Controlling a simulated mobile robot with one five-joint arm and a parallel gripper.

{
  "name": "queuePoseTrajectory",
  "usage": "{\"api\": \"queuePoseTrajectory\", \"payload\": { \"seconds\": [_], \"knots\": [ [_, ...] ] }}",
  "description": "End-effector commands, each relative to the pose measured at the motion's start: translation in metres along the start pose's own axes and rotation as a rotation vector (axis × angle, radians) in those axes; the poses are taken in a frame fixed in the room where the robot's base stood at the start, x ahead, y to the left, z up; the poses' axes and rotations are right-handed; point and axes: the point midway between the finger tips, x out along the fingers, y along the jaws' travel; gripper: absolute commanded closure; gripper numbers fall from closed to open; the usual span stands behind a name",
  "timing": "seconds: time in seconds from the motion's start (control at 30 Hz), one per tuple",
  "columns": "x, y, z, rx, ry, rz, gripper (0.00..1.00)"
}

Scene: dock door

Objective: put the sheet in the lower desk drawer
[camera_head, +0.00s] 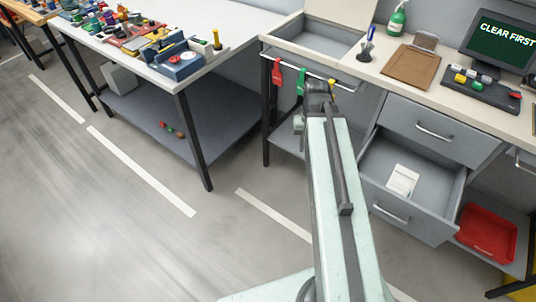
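The lower desk drawer (373,188) is pulled open at the right, under a shut upper drawer (425,122). A small white sheet or pad (403,181) with faint grey marks lies flat on the drawer's floor; I cannot tell if it is one sheet or several. My pale green arm reaches up the middle of the view, with its dark far end in front of the desk's left part, apart from the open drawer in the picture. My gripper's fingers cannot be made out there, so what they hold is hidden.
The desk top holds a brown clipboard (411,66), a green bottle (397,19), a keyboard (480,93) and a monitor reading "CLEAR FIRST" (503,42). A red tray (487,233) sits below right. A cluttered workbench (222,62) stands left. The floor at lower left is clear.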

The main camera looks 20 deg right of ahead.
Motion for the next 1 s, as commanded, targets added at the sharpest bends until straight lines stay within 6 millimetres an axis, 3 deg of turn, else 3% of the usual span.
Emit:
{"api": "queuePoseTrajectory", "payload": {
  "seconds": [0.03,0.1,0.2,0.3,1.0],
  "knots": [
    [0.0,-0.048,0.007,-0.079,0.0,0.0,0.76],
    [0.0,-0.098,0.017,-0.163,0.0,0.001,0.76],
    [0.0,-0.146,0.032,-0.246,0.0,0.001,0.76],
    [0.0,-0.168,0.04,-0.286,0.0,0.001,0.76],
    [0.0,-0.172,0.041,-0.293,0.0,0.001,0.76]
  ]
}}
